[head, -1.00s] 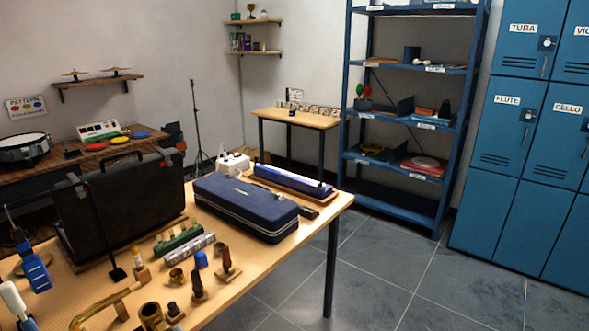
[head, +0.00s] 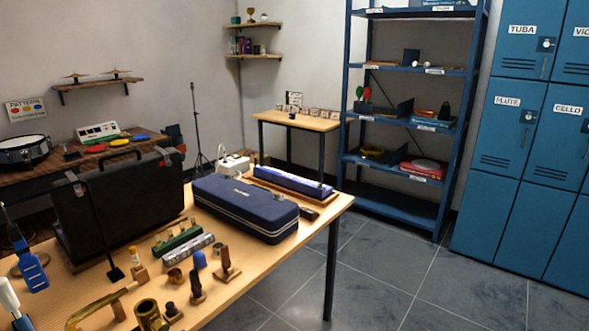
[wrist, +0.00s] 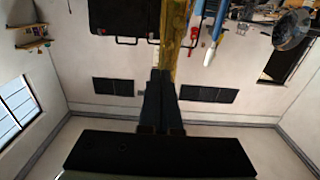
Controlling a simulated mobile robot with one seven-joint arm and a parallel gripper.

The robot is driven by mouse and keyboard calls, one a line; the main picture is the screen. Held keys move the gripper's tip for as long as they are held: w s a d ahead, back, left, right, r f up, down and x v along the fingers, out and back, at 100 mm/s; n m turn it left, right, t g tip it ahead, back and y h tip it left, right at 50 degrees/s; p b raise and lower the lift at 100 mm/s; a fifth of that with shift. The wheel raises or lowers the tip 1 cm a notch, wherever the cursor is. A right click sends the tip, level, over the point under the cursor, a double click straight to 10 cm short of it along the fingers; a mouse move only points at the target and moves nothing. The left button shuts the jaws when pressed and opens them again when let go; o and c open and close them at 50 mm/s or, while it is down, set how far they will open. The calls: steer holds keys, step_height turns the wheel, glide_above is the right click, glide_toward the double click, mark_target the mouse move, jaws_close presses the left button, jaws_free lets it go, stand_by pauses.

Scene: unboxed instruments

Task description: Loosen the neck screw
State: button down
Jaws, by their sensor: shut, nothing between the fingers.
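A curved brass tube (head: 92,309), which looks like an instrument neck, is at the table's front left. A short brass cylinder (head: 148,315) stands beside it at the bottom edge. I cannot make out a neck screw on either. My gripper (wrist: 160,72) shows in the wrist view, its dark fingers together and empty. A long brass-coloured piece (wrist: 177,35) runs upward from near the fingertips. I cannot tell whether the fingers touch it. I cannot pick out my gripper in the head view.
The wooden table (head: 215,310) also holds a black case (head: 115,205), a navy case (head: 245,208), a green rack (head: 177,240), a blue brush-like tool (head: 31,270) and several small fittings. Blue shelving (head: 355,100) and lockers (head: 510,150) stand at the right. Tiled floor is clear between.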

steer(key=b+v, duration=0.1)
steer(key=v, duration=0.3)
steer(key=shift+s+d+f, duration=0.15)
steer(key=shift+s, duration=0.05)
